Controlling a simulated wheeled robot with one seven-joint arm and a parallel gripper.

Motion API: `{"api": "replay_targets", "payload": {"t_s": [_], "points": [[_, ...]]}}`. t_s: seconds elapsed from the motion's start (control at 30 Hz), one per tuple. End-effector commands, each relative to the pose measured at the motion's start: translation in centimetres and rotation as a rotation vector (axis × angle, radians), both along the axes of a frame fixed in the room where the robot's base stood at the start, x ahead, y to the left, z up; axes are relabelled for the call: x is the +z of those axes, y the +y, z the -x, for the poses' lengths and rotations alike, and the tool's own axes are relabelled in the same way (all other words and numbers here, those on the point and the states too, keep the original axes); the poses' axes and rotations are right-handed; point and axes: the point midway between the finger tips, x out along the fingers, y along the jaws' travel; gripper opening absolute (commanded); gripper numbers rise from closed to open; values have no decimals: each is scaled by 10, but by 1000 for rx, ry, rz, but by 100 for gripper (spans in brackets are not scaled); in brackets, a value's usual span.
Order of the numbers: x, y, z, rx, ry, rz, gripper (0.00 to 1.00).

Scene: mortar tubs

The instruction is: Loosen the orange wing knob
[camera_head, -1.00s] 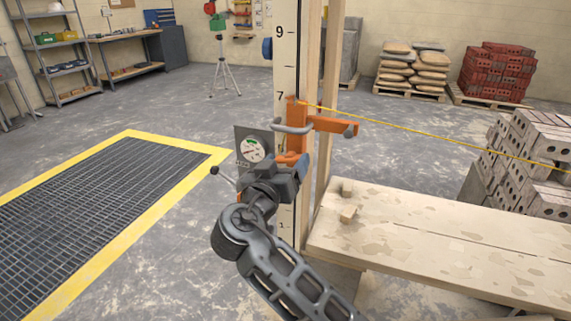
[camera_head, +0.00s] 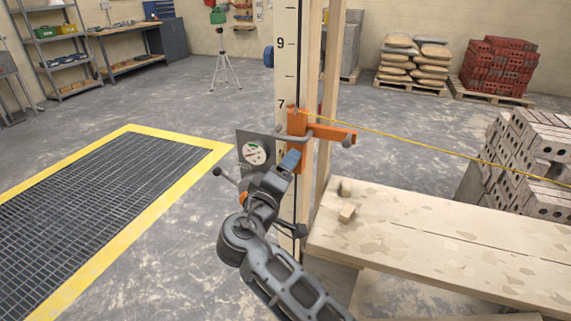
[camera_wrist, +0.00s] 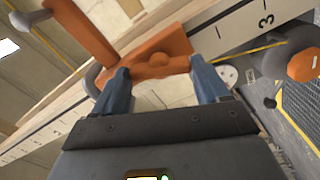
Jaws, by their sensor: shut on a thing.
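The orange wing knob (camera_wrist: 157,64) shows in the wrist view, with a round hub in the middle and a wing to each side. My gripper (camera_wrist: 160,72) has one blue finger at each end of it and is shut on it. In the head view my gripper (camera_head: 290,160) reaches the front of the orange clamp (camera_head: 298,124), which sits on the pale marked pole (camera_head: 286,62). There the gripper hides the knob. The clamp's orange arm (camera_head: 332,134) sticks out to the right.
A dial gauge on a grey plate (camera_head: 255,153) stands just left of my gripper, with a black-tipped lever (camera_head: 218,172). A yellow string (camera_head: 420,142) runs right from the clamp. A plank bench (camera_head: 430,235) lies to the right, bearing small wood blocks (camera_head: 347,213).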

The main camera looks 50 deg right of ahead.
Motion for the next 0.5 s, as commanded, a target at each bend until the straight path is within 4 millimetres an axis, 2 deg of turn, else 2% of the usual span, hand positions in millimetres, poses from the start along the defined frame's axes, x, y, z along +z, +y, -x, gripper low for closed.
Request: {"api": "replay_targets", "payload": {"t_s": [0.2, 0.5], "points": [[3, 1, -1, 2, 168, 61, 44], [1, 1, -1, 3, 320, 116, 44]]}}
